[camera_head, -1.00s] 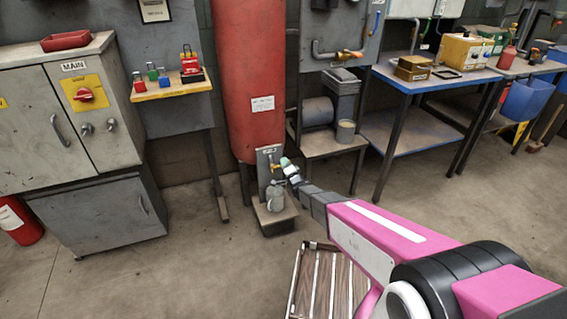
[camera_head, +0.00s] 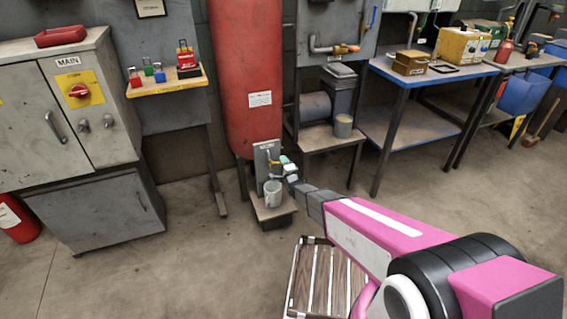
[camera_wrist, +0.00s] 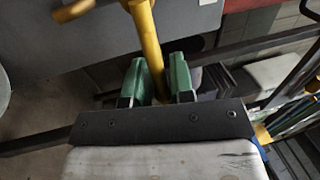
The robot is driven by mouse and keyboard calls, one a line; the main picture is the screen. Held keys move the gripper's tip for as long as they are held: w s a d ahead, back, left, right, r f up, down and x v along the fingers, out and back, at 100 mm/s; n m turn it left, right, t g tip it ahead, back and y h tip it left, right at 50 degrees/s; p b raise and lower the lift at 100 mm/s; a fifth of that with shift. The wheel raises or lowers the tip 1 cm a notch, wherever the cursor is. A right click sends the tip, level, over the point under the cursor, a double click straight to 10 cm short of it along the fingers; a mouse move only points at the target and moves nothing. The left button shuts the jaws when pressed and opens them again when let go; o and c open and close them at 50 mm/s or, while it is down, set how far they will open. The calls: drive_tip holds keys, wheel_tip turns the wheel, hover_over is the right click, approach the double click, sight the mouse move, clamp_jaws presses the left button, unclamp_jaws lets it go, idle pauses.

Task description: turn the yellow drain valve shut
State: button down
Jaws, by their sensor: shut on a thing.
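The yellow drain valve (camera_head: 271,161) sits on a small grey panel below the red tank (camera_head: 245,80). My gripper (camera_head: 285,166) is at the valve's right side in the head view. In the wrist view, the yellow valve lever (camera_wrist: 147,38) runs down between the two green fingertips of my gripper (camera_wrist: 157,84), which is shut on it. The lever's lower end is partly hidden between the fingers. A brass-coloured curved part (camera_wrist: 75,10) shows at upper left. A grey bucket (camera_head: 274,194) stands under the valve; no stream into it is visible.
The low stand (camera_head: 274,218) carries the bucket. A slatted wooden-topped cart or platform (camera_head: 325,280) lies below my arm. A small table (camera_head: 325,142) stands right of the tank, a narrow bench (camera_head: 168,88) left. The floor in front of the stand is clear.

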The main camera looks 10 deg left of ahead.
drive_tip(key=shift+f, duration=0.1)
drive_tip(key=c, duration=1.2)
unclamp_jaws()
drive_tip(key=shift+s+d, duration=0.1)
drive_tip(key=v, duration=1)
drive_tip(key=shift+s+d, duration=0.2)
drive_tip(key=shift+s, duration=0.05)
drive_tip(key=d+r+n+g+h, duration=0.2)
drive_tip(key=d+r+g+h, duration=0.15)
drive_tip(key=d, duration=0.55)
drive_tip(key=d+r+n+g+h, duration=0.3)
drive_tip(key=d+h, duration=0.2)
drive_tip(key=d, duration=0.4)
drive_tip(key=s+d+r+n+g, duration=0.2)
drive_tip(key=s+d+r+g, duration=0.1)
drive_tip(key=s+d, duration=0.2)
drive_tip(key=s+d+r+n+g+h, duration=0.1)
drive_tip(key=s+d+r+n+g, duration=0.1)
drive_tip(key=s, duration=0.5)
drive_tip(key=s+d+r+n+g+h, duration=0.1)
drive_tip(key=s+d+r+n+g, duration=0.1)
drive_tip(key=s+d+r+g, duration=0.3)
drive_tip(key=shift+s+d+n+g, duration=0.2)
drive_tip(key=shift+s+d, duration=0.2)
drive_tip(key=shift+d, duration=0.4)
drive_tip(key=shift+s+d+n+g, duration=0.15)
drive_tip(key=shift+s+d, duration=0.3)
drive_tip(key=shift+d, duration=0.4)
